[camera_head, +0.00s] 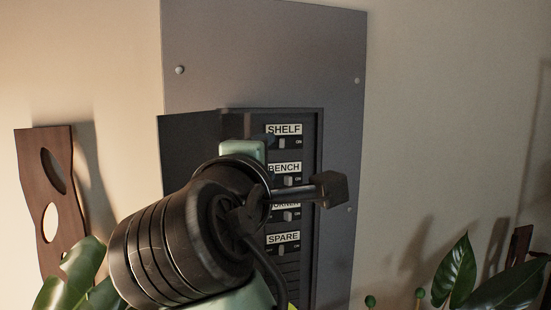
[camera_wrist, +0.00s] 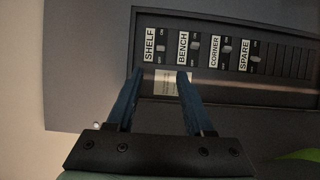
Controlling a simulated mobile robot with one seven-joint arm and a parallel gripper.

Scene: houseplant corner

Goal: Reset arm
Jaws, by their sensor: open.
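My arm stretches across the head view in front of a grey wall panel with an open breaker box. My gripper (camera_wrist: 162,77) shows in the wrist view as two blue fingers, apart, with nothing between them. Its fingertips overlap the near edge of the box in that view; whether they touch it I cannot tell. In the head view the fingers are hidden or cannot be made out. The box holds labelled switches: SHELF (camera_head: 282,143), BENCH (camera_head: 288,181), CORNER, partly covered by my arm, and SPARE (camera_head: 281,248).
The box's dark door (camera_head: 185,150) stands open at the left. A brown wooden board (camera_head: 30,190) with holes leans on the wall at far left. Green leaves (camera_head: 457,270) rise at lower right, and more at lower left. The wall right of the panel is bare.

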